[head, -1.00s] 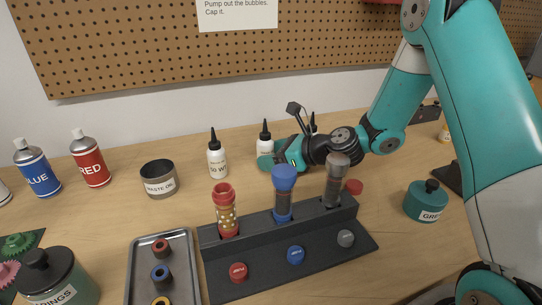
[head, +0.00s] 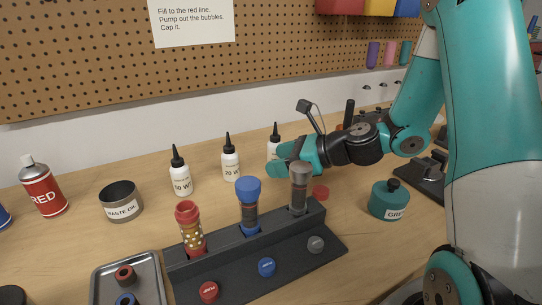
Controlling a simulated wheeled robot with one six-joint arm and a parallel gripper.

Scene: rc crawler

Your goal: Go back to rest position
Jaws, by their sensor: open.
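In the stand are a red shock (head: 190,229), a blue-capped shock (head: 249,205) and a grey shock (head: 299,189). My gripper is just above and behind the grey shock in the picture; I cannot tell the exact gap.
Two more dropper bottles (head: 181,175) (head: 230,160) stand behind the stand. A waste oil cup (head: 121,203), a red spray can (head: 42,188) and a metal tray (head: 98,284) are at left. A teal grease jar (head: 389,202) and a red cap (head: 320,193) are at right.

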